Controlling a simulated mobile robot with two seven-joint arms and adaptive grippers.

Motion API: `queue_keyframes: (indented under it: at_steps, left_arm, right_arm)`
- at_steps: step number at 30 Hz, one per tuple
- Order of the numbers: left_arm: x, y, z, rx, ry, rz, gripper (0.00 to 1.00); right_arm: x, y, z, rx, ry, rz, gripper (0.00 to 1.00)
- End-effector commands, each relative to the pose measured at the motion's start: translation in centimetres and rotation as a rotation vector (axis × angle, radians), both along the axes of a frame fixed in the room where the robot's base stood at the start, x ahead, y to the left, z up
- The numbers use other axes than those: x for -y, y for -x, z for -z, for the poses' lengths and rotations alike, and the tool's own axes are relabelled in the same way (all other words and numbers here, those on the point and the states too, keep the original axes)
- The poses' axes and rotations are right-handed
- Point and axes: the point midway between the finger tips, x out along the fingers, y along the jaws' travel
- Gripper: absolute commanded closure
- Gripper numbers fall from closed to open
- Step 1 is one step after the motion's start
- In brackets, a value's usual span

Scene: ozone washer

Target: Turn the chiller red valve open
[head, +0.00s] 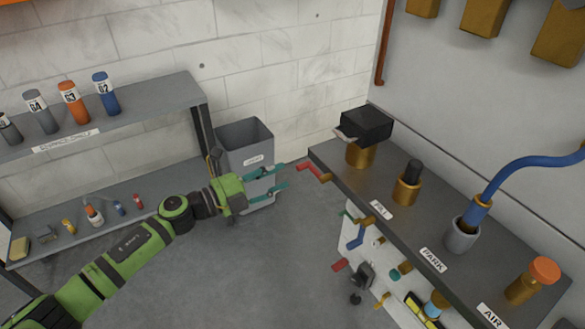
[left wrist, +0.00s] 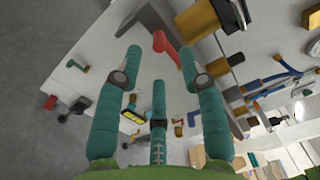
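No label shows which one is the chiller valve. My left gripper (head: 282,177) has its teal fingers spread and empty, just left of the upper red handle. No contact with it is visible. My right gripper is in neither view.
The bench top (head: 335,163) carries brass fittings, a black box (head: 367,125) and a blue hose (head: 520,167). Blue and teal handles are on its front panel. A grey bin (head: 246,146) stands behind my left gripper. Shelves with bottles are at left; the floor between is clear.

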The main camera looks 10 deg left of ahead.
Motion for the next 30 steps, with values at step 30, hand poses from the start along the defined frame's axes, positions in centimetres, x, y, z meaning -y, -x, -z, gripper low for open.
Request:
queue_keyframes:
  at_steps: [30]
  left_arm:
    - [-5.0, 1.4, 3.2, -0.122, 0.108, -0.111, 0.60]
  right_arm:
    - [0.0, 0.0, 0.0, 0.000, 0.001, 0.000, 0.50]
